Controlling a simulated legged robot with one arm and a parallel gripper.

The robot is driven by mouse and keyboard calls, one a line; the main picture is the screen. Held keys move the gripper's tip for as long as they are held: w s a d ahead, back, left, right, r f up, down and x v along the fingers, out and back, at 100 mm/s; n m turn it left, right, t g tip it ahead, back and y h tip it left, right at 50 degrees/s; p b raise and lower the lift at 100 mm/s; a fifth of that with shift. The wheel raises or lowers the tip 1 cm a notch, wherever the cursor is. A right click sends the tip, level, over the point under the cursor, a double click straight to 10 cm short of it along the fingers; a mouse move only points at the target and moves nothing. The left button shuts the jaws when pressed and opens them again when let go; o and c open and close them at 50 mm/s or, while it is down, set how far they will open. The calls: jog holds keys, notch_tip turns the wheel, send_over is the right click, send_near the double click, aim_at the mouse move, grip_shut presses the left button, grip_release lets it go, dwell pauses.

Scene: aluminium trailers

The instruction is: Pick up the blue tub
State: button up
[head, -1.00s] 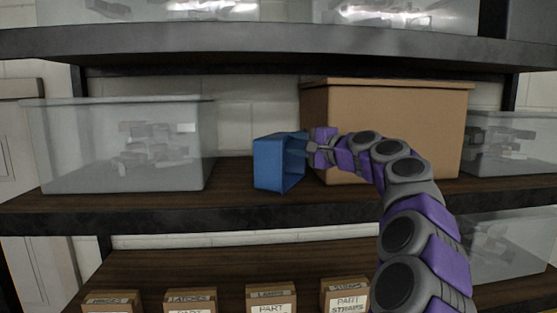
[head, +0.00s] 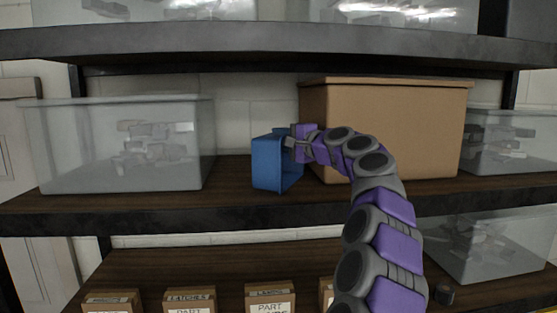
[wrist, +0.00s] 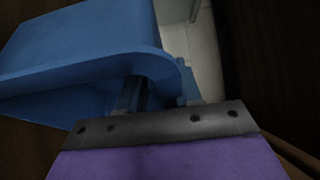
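The blue tub (head: 266,165) stands on the middle shelf in the head view, with its open side towards the right. It also fills the upper left of the wrist view (wrist: 85,45). My gripper (head: 290,143) reaches in from the right to the tub's upper right rim. In the wrist view my gripper (wrist: 160,92) has its fingers spread apart, one within the tub's opening and the other beyond the rim, with the tub's wall between them. I see no firm grip on the wall. The fingertips are partly hidden.
A large cardboard box (head: 400,130) stands close behind and right of the tub. A clear bin (head: 120,165) stands to the left, with bare shelf between. The upper shelf (head: 250,45) hangs above. Small labelled boxes (head: 190,298) sit on the lower shelf.

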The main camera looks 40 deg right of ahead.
jog(key=shift+a+r, duration=0.2)
jog(key=shift+a, duration=0.95)
jog(key=c, duration=0.6)
jog(key=shift+d+f, duration=0.15)
jog(key=shift+d, duration=0.5)
grip_shut()
jog(key=shift+w+a+f, duration=0.1)
jog(key=shift+f, duration=0.1)
